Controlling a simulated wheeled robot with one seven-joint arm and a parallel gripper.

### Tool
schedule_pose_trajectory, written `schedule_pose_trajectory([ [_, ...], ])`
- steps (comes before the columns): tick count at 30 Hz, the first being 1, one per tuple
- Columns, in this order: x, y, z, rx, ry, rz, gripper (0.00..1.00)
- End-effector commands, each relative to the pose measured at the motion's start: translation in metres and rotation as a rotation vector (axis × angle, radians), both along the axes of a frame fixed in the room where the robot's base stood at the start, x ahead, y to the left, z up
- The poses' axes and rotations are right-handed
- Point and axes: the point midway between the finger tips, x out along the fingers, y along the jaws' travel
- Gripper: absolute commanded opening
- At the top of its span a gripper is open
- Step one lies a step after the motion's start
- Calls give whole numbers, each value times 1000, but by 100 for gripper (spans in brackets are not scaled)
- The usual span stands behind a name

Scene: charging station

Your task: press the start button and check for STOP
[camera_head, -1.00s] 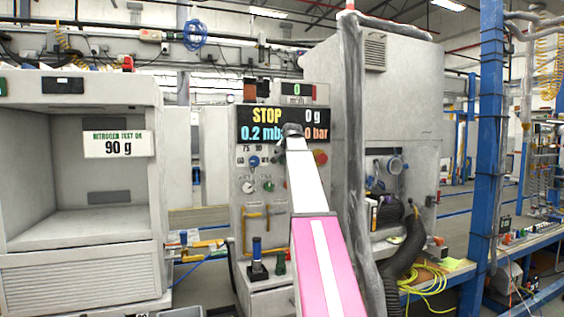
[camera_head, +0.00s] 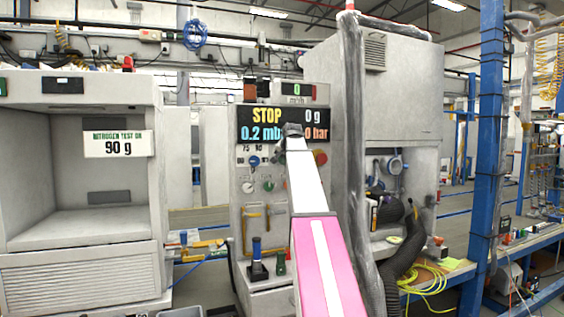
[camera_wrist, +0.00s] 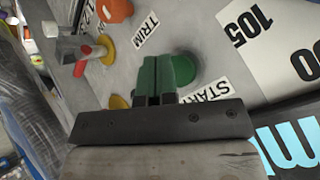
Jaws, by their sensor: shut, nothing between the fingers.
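The control panel (camera_head: 262,180) stands in the middle of the head view. Its dark display (camera_head: 256,112) reads STOP in yellow, with "0 g", "0.2 mb" and "0 bar" partly covered by my gripper.
An orange-red knob (camera_wrist: 116,10) and a red-tipped switch (camera_wrist: 82,64) are near the fingers. At left stands an open cabinet (camera_head: 80,260) with a "90 g" sign (camera_head: 118,144). A grey pole (camera_head: 358,160) and black hose (camera_head: 405,255) stand right of my arm.

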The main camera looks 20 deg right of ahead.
Motion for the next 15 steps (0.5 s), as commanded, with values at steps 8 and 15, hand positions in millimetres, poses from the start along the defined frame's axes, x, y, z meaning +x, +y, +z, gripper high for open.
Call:
schedule_pose_trajectory([
  [8, 8, 0, 0, 0, 0, 0, 0],
  [15, 8, 0, 0, 0, 0, 0, 0],
])
